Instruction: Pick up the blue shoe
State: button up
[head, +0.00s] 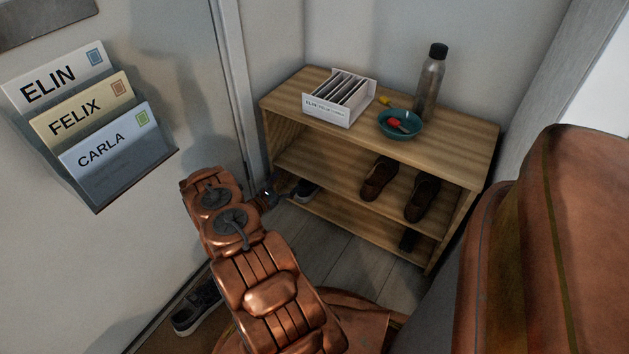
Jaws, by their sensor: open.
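A dark blue-grey shoe with a pale sole (196,309) lies at the lower left by the door, partly hidden behind my arm. A similar dark shoe with a pale sole (306,190) is at the left end of the wooden shelf unit, low down; I cannot tell which of the two is the blue shoe. My gripper (272,194) is small and dark at the far end of my copper arm, just left of the shoe at the shelf. It is open, and its fingers are hard to make out. I see nothing held in it.
The wooden shelf unit (447,152) holds brown shoes (378,180) on its middle board. On top are a white card box (340,105), a teal bowl (399,126) and a bottle (430,80). A door with name cards (100,150) stands left. Some grey floor (345,252) is clear.

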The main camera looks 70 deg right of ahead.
aim_at(300, 196)
jog(key=shift+s+d+f+n+t+h+b, duration=0.25)
jog(key=shift+s+d+f+n+b, duration=0.45)
jog(key=shift+f, duration=0.8)
jog(key=shift+s+d+f+n+t+b, duration=0.15)
jog(key=shift+s+d+f+t+b, duration=0.35)
jog(key=shift+d+f, duration=0.75)
jog(key=shift+s+d+f+n+t+h+b, duration=0.15)
jog(key=shift+s+d+f+n+b, duration=0.55)
jog(key=shift+f, duration=1.05)
jog(key=b+x, duration=0.2)
jog(key=x, duration=0.1)
jog(key=shift+w+m, duration=0.25)
jog(key=shift+s+d+r, duration=0.1)
jog(key=shift+d, duration=0.4)
jog(key=c, duration=1.4)
jog(key=shift+r, duration=0.1)
